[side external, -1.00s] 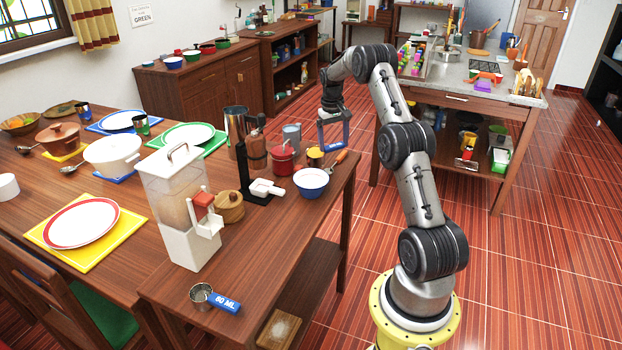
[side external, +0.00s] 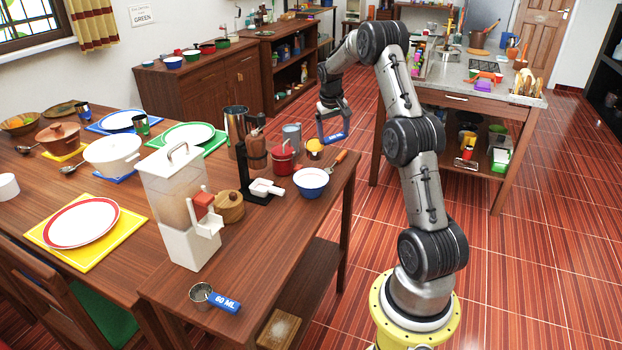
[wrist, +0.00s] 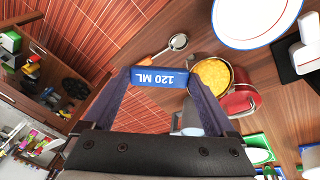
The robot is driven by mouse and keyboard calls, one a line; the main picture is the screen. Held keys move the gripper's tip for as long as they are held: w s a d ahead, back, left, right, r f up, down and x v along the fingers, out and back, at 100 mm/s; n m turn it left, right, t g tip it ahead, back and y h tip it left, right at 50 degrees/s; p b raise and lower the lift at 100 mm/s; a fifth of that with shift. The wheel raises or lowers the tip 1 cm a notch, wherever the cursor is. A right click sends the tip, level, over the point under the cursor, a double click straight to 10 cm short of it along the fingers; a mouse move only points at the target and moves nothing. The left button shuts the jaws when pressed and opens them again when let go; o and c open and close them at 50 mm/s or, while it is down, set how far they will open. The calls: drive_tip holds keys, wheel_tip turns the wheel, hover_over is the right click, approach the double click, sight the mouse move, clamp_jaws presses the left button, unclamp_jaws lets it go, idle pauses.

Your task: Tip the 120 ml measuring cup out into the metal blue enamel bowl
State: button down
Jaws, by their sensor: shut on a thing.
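The 120 ml measuring cup is a small metal cup (side external: 314,148) with yellow contents and a blue handle marked 120 ML (side external: 335,137). My gripper (side external: 334,130) is shut on that handle beyond the back right part of the table. In the wrist view, my gripper's fingers (wrist: 158,85) hold the handle (wrist: 158,78), and the cup (wrist: 211,76) still holds its yellow contents. The blue enamel bowl (side external: 311,184), white inside, stands near the table's right edge, nearer the camera than the cup. Part of the bowl (wrist: 257,18) shows at the wrist view's top edge.
A red pot (side external: 283,160) stands just left of the cup, with a grey mug (side external: 292,132) behind.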

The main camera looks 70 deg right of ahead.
drive_tip(key=shift+s+a+r+t+h, duration=0.2)
drive_tip(key=shift+a+r+h, duration=0.1)
drive_tip(key=shift+a+h, duration=0.35)
drive_tip(key=shift+s+a+r+t+h, duration=0.15)
drive_tip(key=shift+a+r+h, duration=0.1)
drive_tip(key=shift+a+h, duration=0.35)
drive_tip(key=shift+s+a, duration=0.1)
drive_tip(key=shift+a, duration=0.25)
drive_tip(key=shift+s+a+r+h, duration=0.1)
drive_tip(key=shift+a+r+h, duration=0.05)
drive_tip(key=shift+a+h, duration=0.3)
drive_tip(key=shift+s+a+r+t+h+p, duration=0.15)
drive_tip(key=shift+a+r+t+h+p, duration=0.15)
drive_tip(key=shift+a+h, duration=0.4)
drive_tip(key=shift+s+a+r+t+h+p, duration=0.15)
drive_tip(key=shift+a+t+h+p, duration=0.2)
drive_tip(key=shift+h, duration=0.55)
idle(1.2)
drive_tip(key=shift+s+a+f+h+p, duration=0.15)
drive_tip(key=shift+a+f+h+p, duration=0.35)
drive_tip(key=shift+f+h+p, duration=0.25)
idle(0.6)
drive_tip(key=shift+s+a+r+t+h, duration=0.1)
drive_tip(key=shift+a+r+t+h, duration=0.1)
drive_tip(key=shift+a+t+h, duration=0.45)
idle(0.7)
drive_tip(key=shift+s+a+f+h+p, duration=0.15)
drive_tip(key=shift+f+h+p, duration=0.15)
drive_tip(key=shift+h, duration=0.2)
